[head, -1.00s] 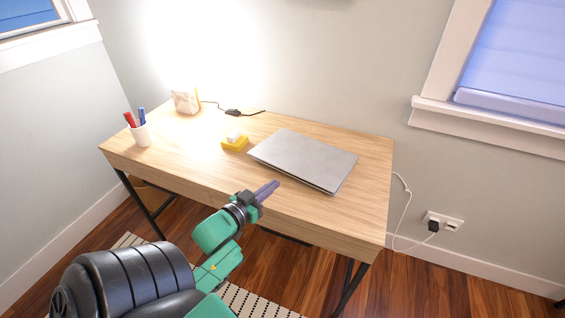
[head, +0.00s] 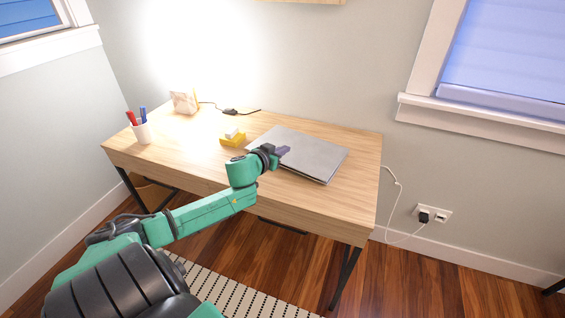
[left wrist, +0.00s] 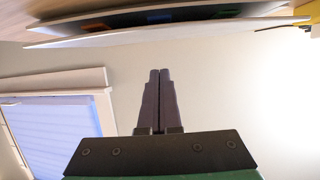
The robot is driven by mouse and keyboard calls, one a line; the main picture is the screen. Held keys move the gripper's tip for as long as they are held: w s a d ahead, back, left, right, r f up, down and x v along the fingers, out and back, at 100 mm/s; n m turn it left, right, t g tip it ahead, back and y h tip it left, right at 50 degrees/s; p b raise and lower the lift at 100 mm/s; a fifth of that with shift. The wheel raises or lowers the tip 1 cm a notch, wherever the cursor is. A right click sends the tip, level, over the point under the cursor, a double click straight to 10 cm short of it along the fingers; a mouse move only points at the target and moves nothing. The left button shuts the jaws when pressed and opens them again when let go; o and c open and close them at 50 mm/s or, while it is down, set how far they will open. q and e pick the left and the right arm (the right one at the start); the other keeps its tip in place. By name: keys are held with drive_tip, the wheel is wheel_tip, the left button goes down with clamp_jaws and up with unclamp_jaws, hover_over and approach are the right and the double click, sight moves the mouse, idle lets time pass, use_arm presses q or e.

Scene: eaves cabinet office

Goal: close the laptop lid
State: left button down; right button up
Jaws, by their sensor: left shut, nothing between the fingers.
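The silver-grey laptop (head: 312,160) lies on the wooden desk with its lid nearly flat. In the left wrist view the picture is upside down, and the laptop lid (left wrist: 170,34) stands slightly apart from the base, with a narrow gap showing coloured parts of the screen. My left gripper (head: 284,151) is shut and empty, at the laptop's front left part in the head view. In the left wrist view its fingers (left wrist: 159,75) point towards the laptop, with the tips apart from the lid in the picture. Contact cannot be told. My right gripper is out of view.
A yellow block-like item (head: 232,138) sits left of the laptop. A white pen cup (head: 142,132) and a small lamp (head: 185,101) stand farther left on the desk (head: 200,160). A cable lies at the back. The desk's right end is clear.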

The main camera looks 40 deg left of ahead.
sight(282, 174)
use_arm(q)
drive_tip(key=f, duration=0.3)
drive_tip(key=shift+s+f, duration=0.15)
drive_tip(key=shift+s, duration=0.1)
drive_tip(key=shift+d+f, duration=0.1)
drive_tip(key=shift+f, duration=0.05)
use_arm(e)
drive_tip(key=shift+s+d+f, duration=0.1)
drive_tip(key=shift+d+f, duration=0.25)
use_arm(q)
wheel_tip(282, 174, down, 3)
drive_tip(key=t+b, duration=0.1)
drive_tip(key=b, duration=0.4)
drive_tip(key=shift+s+d, duration=0.1)
drive_tip(key=shift+s, duration=0.15)
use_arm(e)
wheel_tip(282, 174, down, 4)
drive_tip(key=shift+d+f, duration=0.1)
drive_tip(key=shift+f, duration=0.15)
use_arm(q)
drive_tip(key=shift+r, duration=0.2)
